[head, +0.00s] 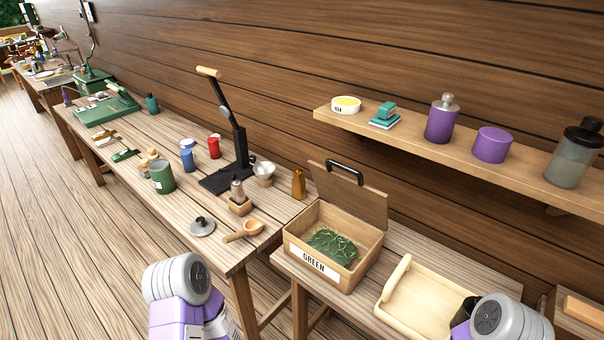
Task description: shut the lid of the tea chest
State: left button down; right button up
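The tea chest (290,246) is a light wooden box with a white "GREEN" label on its front, standing on the nearer table. Green tea leaves (332,246) lie inside it. Its lid (352,200) stands raised at the back, with a black handle (345,171) along its upper edge. Parts of my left arm show at the bottom left and of my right arm at the bottom right, both apart from the chest. The fingers of both grippers are out of sight.
A pale wooden tray (393,283) lies right of the chest. A wall shelf (455,155) with jars runs above and behind. An amber bottle (299,184) stands left of the lid. The neighbouring table holds a black lever press (240,145), a wooden scoop (243,231) and several cans.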

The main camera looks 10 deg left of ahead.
aim_at(366, 203)
jog(key=u, duration=1.3)
jog(key=i, duration=0.4)
jog(key=z, duration=2.15)
